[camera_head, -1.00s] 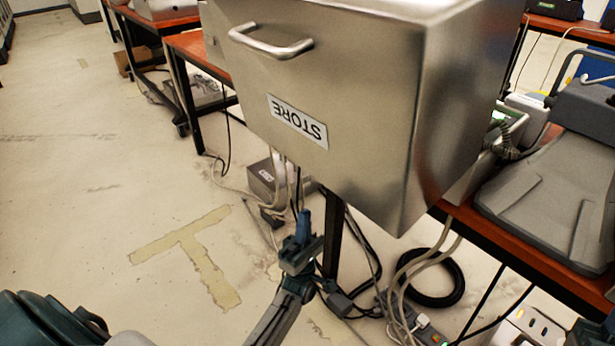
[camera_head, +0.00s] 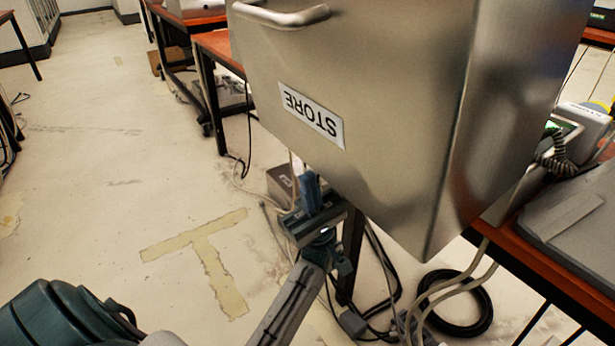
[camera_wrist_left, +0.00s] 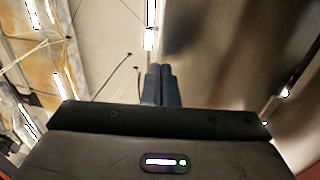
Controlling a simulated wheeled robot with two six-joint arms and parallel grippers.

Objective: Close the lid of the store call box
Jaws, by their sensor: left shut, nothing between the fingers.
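The store call box (camera_head: 390,110) is a large brushed-metal box filling the upper middle of the head view. Its broad face carries a white STORE label (camera_head: 311,116), upside down, and a bar handle (camera_head: 281,15) at the top edge of the picture. I cannot tell from this which panel is the lid. My left gripper (camera_head: 309,186) is shut and empty, pointing up just below the face's lower edge, under the label. In the left wrist view its fingers (camera_wrist_left: 160,84) are together, with the blurred metal surface (camera_wrist_left: 225,60) to their right. My right gripper is not in view.
Wooden tables stand behind (camera_head: 214,45) and at the right (camera_head: 545,265). A grey device (camera_head: 575,225) sits on the right table. Cables and a black coil (camera_head: 455,303) lie on the floor below the box. Open floor (camera_head: 110,150) lies to the left.

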